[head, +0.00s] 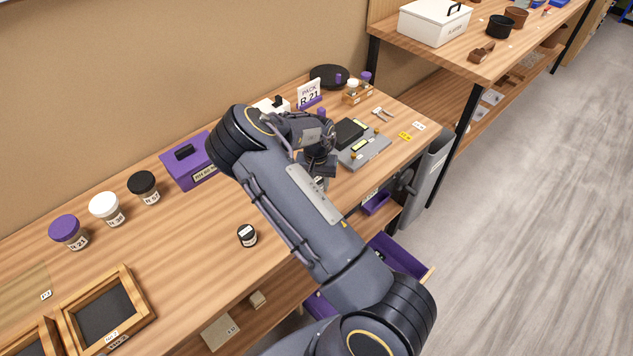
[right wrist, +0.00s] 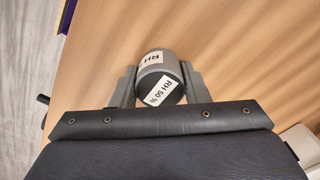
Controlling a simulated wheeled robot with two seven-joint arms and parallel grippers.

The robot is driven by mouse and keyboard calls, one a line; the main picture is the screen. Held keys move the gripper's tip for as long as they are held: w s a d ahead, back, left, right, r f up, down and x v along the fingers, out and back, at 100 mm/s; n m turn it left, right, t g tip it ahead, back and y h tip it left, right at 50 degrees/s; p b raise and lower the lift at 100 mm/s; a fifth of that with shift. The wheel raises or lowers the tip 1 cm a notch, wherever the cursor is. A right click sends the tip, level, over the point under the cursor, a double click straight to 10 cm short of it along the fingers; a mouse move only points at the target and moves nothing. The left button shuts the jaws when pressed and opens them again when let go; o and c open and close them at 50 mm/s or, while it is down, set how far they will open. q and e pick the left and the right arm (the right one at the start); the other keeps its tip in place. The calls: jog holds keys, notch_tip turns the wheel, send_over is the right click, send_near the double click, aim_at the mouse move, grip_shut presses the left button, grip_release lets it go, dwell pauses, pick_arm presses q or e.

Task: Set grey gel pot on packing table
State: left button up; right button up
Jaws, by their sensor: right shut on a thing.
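My right gripper (right wrist: 160,78) is shut on the grey gel pot (right wrist: 158,66), which has white labels reading RH and RH 50 %. The fingers sit on either side of it, over bare wood. In the head view my right gripper (head: 318,172) is above the front part of the wooden packing table (head: 195,230), left of a grey device. The arm hides most of the pot there. I cannot tell whether the pot touches the table. My left gripper is not in view.
Purple (head: 66,230), white (head: 105,207) and black (head: 143,185) lidded jars line the back, beside a purple box (head: 188,165). A purple drawer (head: 398,256) is open below. Wood between the jars is clear.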

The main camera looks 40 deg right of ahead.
aim_at(317, 180)
jog(key=o, duration=1)
jog(key=shift+f, duration=0.1)
notch_tip(317, 180, up, 12)
jog(key=s+a+r+n+t+y, duration=0.1)
jog(key=s+a+r+n+t, duration=0.1)
jog(key=s+a+r, duration=0.2)
jog(key=s+a+r+n+t+y, duration=0.1)
jog(key=s+a+r+n+t, duration=0.1)
jog(key=s+a+r, duration=0.3)
jog(key=s+a+r+n+t+y, duration=0.1)
jog(key=s+a+r+n, duration=0.2)
jog(key=s+a, duration=0.7)
jog(key=shift+s+a+r+n+t+y+b, duration=0.15)
jog(key=shift+s+r, duration=0.1)
jog(key=shift+s, duration=0.75)
jog(key=shift+s+a+r+n+t+y+b, duration=0.1)
jog(key=shift+s+r, duration=0.15)
jog(key=shift+s, duration=0.75)
jog(key=shift+s+a+r+n+t+y+b, duration=0.15)
jog(key=shift+s+r, duration=0.1)
jog(key=shift+s, duration=0.75)
